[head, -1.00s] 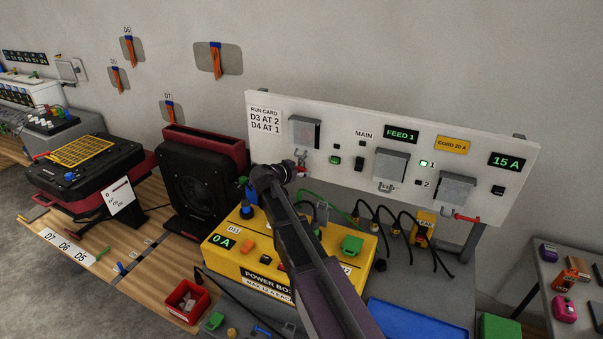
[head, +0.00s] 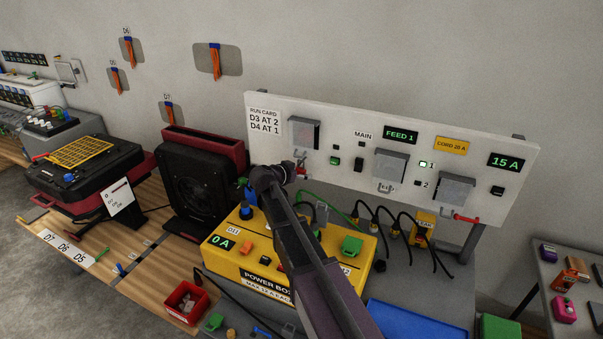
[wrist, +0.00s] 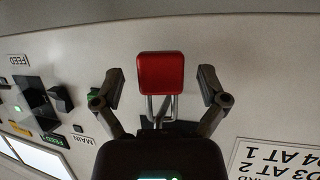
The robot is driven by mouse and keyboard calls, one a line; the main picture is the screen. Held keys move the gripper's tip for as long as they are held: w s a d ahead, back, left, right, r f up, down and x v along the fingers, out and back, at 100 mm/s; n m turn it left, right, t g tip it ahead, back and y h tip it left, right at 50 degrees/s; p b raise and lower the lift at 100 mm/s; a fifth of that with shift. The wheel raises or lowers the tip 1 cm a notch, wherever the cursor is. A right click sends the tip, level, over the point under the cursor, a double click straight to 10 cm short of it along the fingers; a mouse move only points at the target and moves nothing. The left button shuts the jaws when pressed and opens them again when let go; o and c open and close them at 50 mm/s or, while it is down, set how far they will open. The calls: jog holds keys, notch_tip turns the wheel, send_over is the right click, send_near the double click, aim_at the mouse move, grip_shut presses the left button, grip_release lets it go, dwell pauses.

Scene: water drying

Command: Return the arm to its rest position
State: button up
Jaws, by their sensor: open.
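My gripper (wrist: 160,88) is open in the wrist view, with one finger on each side of a red padlock (wrist: 161,72). Gaps show between the fingers and the padlock's body. The padlock's metal shackle is at a dark fitting on the white panel (wrist: 225,118). In the head view my arm reaches up over the yellow power box (head: 226,262) to the left part of the white panel (head: 340,118). There my wrist mostly hides the gripper and padlock, below the left grey cover (head: 304,131).
A black and red fan unit (head: 195,185) stands just left of my wrist. Black cables and a yellow plug block (head: 424,226) are to the right. A red bin (head: 187,301) and a blue tray (head: 410,318) lie in front. Open space shows above the panel.

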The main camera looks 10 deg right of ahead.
jog(key=s+n+g+y+p, duration=0.1)
jog(key=s+p, duration=0.1)
jog(key=s, duration=0.2)
jog(key=s+d+n+g+y+p, duration=0.1)
jog(key=s+p, duration=0.1)
jog(key=s, duration=0.2)
jog(key=s+d+n+g+y+p, duration=0.1)
jog(key=s+g+p, duration=0.1)
jog(key=s, duration=0.1)
jog(key=shift+s+d+f+y, duration=0.1)
jog(key=shift+s+f+y, duration=0.05)
jog(key=shift+s+y, duration=0.2)
jog(key=s+a+r+n+g+y+p, duration=0.1)
jog(key=s+n+g+y+p, duration=0.1)
jog(key=s, duration=0.7)
jog(key=s+a+r+n+g+y+p, duration=0.2)
jog(key=s+n+y+p, duration=0.3)
jog(key=s, duration=0.5)
jog(key=shift+r+g+p, duration=0.25)
jog(key=shift+g+p, duration=0.05)
jog(key=shift+p, duration=0.55)
jog(key=shift+d+f, duration=0.1)
dwell(0.4)
notch_tip(320, 180, down, 5)
jog(key=b, duration=0.5)
